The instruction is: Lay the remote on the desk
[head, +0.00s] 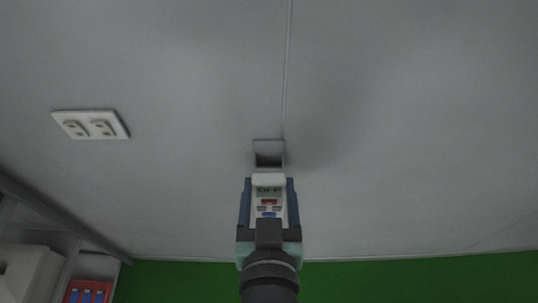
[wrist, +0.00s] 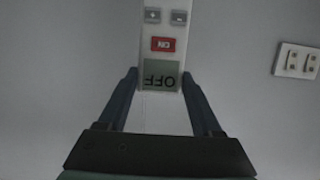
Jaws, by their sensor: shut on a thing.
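The remote (head: 268,185) is white, with a small display, a red button and a blue button. It sits between the two dark blue fingers of my gripper (head: 268,184), which is shut on it. In the wrist view the remote (wrist: 162,45) shows a display reading OFF and a red ON button, upside down, with the fingertips of my gripper (wrist: 160,78) at either side of its display end. Nothing in view is clearly a desk.
A grey open holder (head: 268,147) on the pale wall is just above the remote in the head view; a thin line runs up from it. A double wall socket (head: 90,125) is to the left. A green surface (head: 400,278) lies below; white shelving (head: 35,270) holds red-and-blue items (head: 88,292).

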